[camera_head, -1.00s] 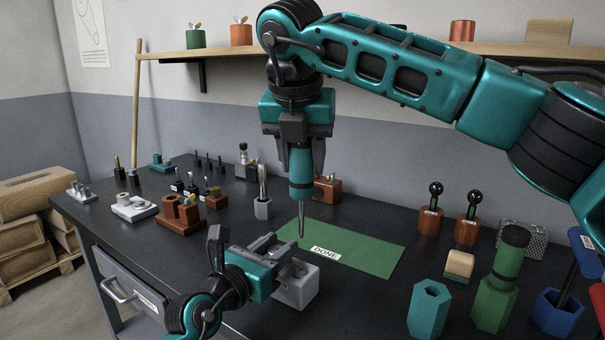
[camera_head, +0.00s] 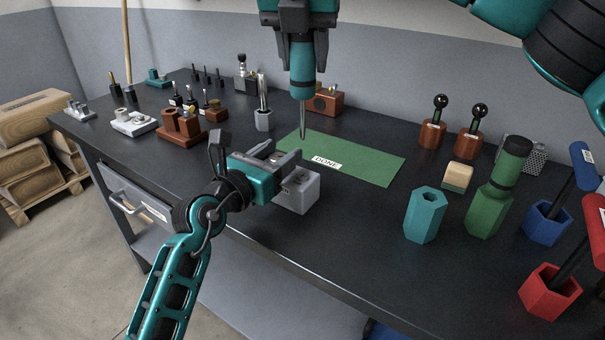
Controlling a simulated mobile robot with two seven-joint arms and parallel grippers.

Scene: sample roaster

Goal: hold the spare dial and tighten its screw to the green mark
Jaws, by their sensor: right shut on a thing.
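My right gripper (camera_head: 300,30) is shut on a screwdriver with a teal handle (camera_head: 302,68). It holds the screwdriver upright, and the tip shows above a grey block (camera_head: 298,190), apart from it. My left gripper (camera_head: 282,160) is low at the block's upper left side, its fingers by the block's top. I cannot tell whether it is shut on anything. A small dark spot shows on the block's top. I cannot make out whether the block is the spare dial or its stand. No screw or green mark on it can be made out.
A green mat (camera_head: 365,163) labelled DONE lies behind the block. A teal hexagonal holder (camera_head: 425,215), a green holder (camera_head: 490,208), and blue (camera_head: 547,222) and red (camera_head: 550,292) holders stand at right. Several small fixtures stand at back left. The front middle of the bench is clear.

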